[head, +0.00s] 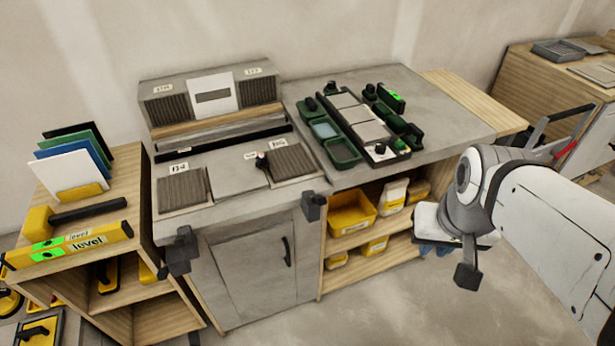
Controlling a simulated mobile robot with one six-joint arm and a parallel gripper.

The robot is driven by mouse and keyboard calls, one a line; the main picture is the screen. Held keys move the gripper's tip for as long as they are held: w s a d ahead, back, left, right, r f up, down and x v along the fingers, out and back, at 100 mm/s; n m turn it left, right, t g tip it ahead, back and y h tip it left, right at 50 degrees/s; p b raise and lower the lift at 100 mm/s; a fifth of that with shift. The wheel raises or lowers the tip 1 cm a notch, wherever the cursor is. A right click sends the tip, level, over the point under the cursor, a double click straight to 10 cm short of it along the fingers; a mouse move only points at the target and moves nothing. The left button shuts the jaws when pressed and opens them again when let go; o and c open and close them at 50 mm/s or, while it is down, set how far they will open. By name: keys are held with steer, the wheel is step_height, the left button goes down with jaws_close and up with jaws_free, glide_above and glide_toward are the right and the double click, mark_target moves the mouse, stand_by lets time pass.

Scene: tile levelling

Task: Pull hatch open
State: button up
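The hatch (245,272) is a flat grey door in the front of the grey workbench. It looks shut, flush with the cabinet front. A dark upright bar handle (287,251) sits near its right edge. My gripper (456,248) hangs in front of the shelves to the right, well apart from the hatch and its handle. One dark finger points down; the other is not clearly seen, so I cannot tell how far the fingers are apart. I see nothing clearly held in it.
Dark blocks (313,206) stick out at the bench's front corners, left and right of the hatch. Open shelves with yellow bins (351,213) lie to the right. A wooden shelf unit with a yellow level (75,243) stands at left. The floor before the hatch looks clear.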

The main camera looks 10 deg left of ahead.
mark_target(289, 256)
steer(key=w+a+f+n+t+y+b, duration=0.1)
steer(key=w+a+f+n+t+b, duration=0.3)
steer(key=w+f+b, duration=0.6)
steer(key=w+a+f+t+y+b, duration=0.15)
steer(key=w+a+f+b, duration=0.3)
steer(key=w+f, duration=0.7)
steer(key=s+a+f+n+t+y+b, duration=0.25)
steer(key=a+f+y+b, duration=0.25)
steer(key=a+f+b, duration=0.5)
steer(key=s+a+f+n+t+y+b, duration=0.25)
steer(key=a+f+y+b, duration=0.4)
steer(key=f, duration=0.85)
steer(key=shift+w+a+r+m+h, duration=0.1)
steer(key=shift+w+a+h, duration=0.25)
steer(key=shift+w+a, duration=0.55)
steer(key=shift+w+a+r+m+h, duration=0.15)
steer(key=shift+w+a+h, duration=0.15)
steer(key=shift+w+a, duration=0.55)
steer(key=shift+w+a+r+m+h, duration=0.1)
steer(key=shift+w+a+h, duration=0.35)
steer(key=shift+a, duration=0.75)
steer(key=shift+c, duration=0.6)
jaws_close()
